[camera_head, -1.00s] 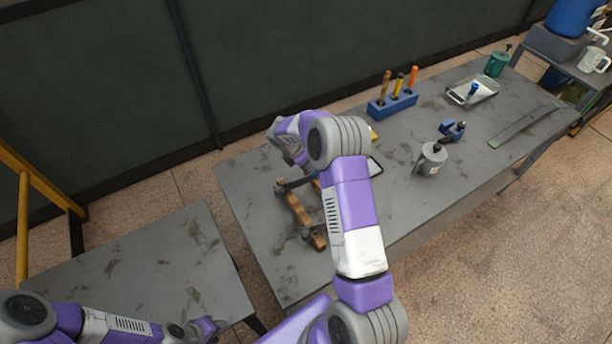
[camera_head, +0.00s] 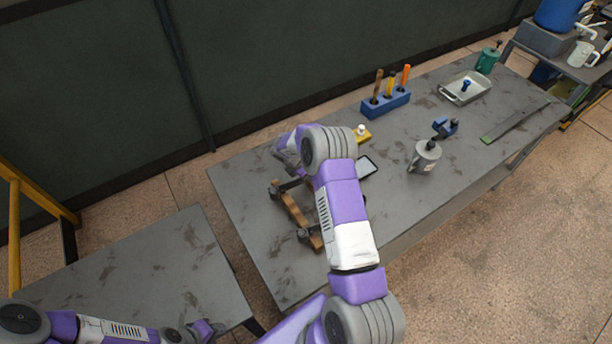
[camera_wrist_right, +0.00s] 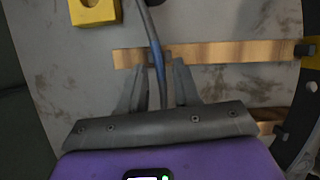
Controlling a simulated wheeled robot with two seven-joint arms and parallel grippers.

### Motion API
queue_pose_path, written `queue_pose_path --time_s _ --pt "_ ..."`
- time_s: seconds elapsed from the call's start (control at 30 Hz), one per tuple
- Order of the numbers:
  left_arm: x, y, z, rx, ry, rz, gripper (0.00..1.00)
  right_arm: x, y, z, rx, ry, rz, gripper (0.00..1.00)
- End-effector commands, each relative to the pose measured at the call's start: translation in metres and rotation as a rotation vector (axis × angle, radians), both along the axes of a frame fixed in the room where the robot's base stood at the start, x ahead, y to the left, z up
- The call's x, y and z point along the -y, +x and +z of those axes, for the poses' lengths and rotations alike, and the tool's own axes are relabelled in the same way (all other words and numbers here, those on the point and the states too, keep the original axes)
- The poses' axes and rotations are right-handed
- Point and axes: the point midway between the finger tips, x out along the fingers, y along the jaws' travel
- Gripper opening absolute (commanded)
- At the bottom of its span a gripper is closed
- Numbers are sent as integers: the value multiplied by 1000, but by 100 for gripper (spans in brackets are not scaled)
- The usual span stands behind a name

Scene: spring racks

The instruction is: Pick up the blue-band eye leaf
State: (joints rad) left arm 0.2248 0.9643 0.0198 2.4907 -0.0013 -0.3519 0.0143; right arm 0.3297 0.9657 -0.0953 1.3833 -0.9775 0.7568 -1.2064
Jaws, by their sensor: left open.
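The blue-band eye leaf (camera_wrist_right: 160,72) is a narrow dark grey strip with a blue band in the right wrist view. It runs from the top edge down between the fingers of my right gripper (camera_wrist_right: 159,66), across a wooden bar. The fingers are open, one on each side of the leaf, with gaps visible. The leaf's far end is out of frame. In the head view my right arm hides the leaf and most of that gripper (camera_head: 285,163). My left gripper (camera_head: 207,328) is open and low over the front left table, apart from the leaf.
The wooden rack (camera_head: 297,212) stands on the grey table (camera_head: 240,190). The front left table (camera_head: 150,262) is mostly clear.

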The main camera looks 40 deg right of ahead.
Motion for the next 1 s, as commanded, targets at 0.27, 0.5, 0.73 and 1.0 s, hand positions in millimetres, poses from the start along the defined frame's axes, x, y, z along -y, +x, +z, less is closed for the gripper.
queue_pose_path --time_s 0.27,0.5,0.73,1.0 --pt "0 0 0 0 0 0 42 0 0 0 0 0 0 0" --pt "0 0 0 0 0 0 42 1 1 2 4 -2 -1 0" --pt "0 0 0 0 0 0 42 1 2 16 6 -3 -2 0" --pt "0 0 -1 0 0 0 42 1 2 65 8 -3 -1 0"
